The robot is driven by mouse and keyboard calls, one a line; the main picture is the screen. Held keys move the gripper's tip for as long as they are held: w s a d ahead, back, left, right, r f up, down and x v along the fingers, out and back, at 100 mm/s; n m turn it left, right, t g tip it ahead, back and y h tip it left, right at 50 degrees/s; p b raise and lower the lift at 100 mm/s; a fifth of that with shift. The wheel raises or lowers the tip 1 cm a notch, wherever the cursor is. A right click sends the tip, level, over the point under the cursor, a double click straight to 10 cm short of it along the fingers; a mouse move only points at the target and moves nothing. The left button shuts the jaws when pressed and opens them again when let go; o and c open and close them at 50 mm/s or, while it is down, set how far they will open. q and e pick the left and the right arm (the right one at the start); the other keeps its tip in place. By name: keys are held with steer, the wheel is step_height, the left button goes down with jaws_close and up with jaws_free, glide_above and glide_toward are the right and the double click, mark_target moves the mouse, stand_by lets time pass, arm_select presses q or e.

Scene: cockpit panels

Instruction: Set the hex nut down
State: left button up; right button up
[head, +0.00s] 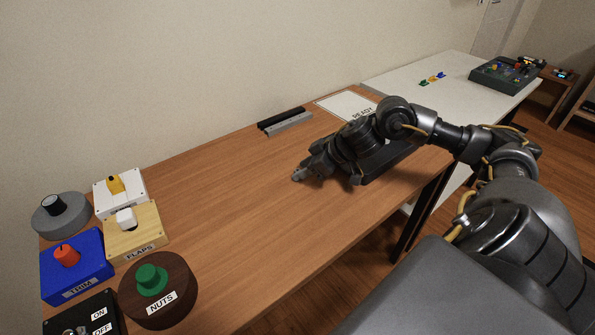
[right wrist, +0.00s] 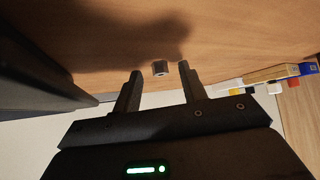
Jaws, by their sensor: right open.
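The hex nut (right wrist: 160,68) is a small grey piece with a dark hole, seen in the right wrist view against the wooden table. It lies between and slightly beyond the fingertips of my right gripper (right wrist: 160,70), with a gap on each side. The gripper is open. In the head view my right gripper (head: 302,173) is low over the middle of the wooden table (head: 230,190); I cannot clearly pick out the nut there. My left gripper is not in view.
At the near left stand a brown round base labelled NUTS (head: 158,308) with a green knob, a blue TRIM box (head: 90,270), a FLAPS box (head: 140,235) and other switch boxes. A black and grey rail (head: 285,122) and a white READY sheet (head: 345,104) lie farther back. The table's middle is clear.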

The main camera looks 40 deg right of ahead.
steer(key=shift+c, duration=0.3)
jaws_close()
steer(key=shift+r, duration=0.1)
